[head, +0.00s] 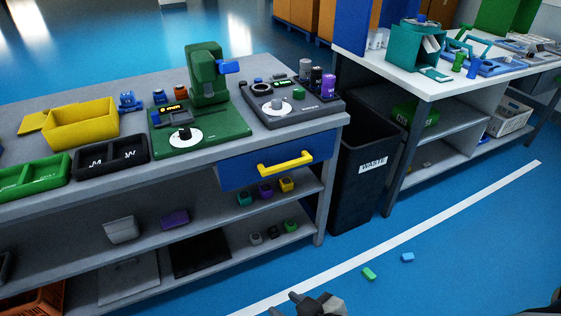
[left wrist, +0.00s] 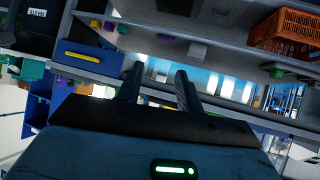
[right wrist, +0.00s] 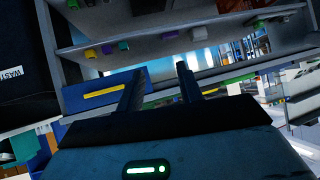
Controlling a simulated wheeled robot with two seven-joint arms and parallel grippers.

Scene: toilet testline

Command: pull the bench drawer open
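The bench drawer (head: 235,174) has a blue front and sits under the bench top at its right end; it looks shut. Its yellow bar handle (head: 286,163) stands out from the front. In the left wrist view the drawer and handle (left wrist: 82,57) are left of the fingers. In the right wrist view the handle (right wrist: 107,90) is just left of the fingers, with nothing gripping it. My right gripper (head: 308,303) shows partly at the bottom edge, well apart from the drawer. My right fingers (right wrist: 161,68) and left fingers (left wrist: 158,70) are spread and empty.
A black waste bin (head: 366,180) stands right of the drawer, between the bench and a white table (head: 440,88). Shelves with small coloured blocks (head: 265,190) lie below the drawer. A green block (head: 369,274) and a blue block (head: 407,257) lie on the open floor.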

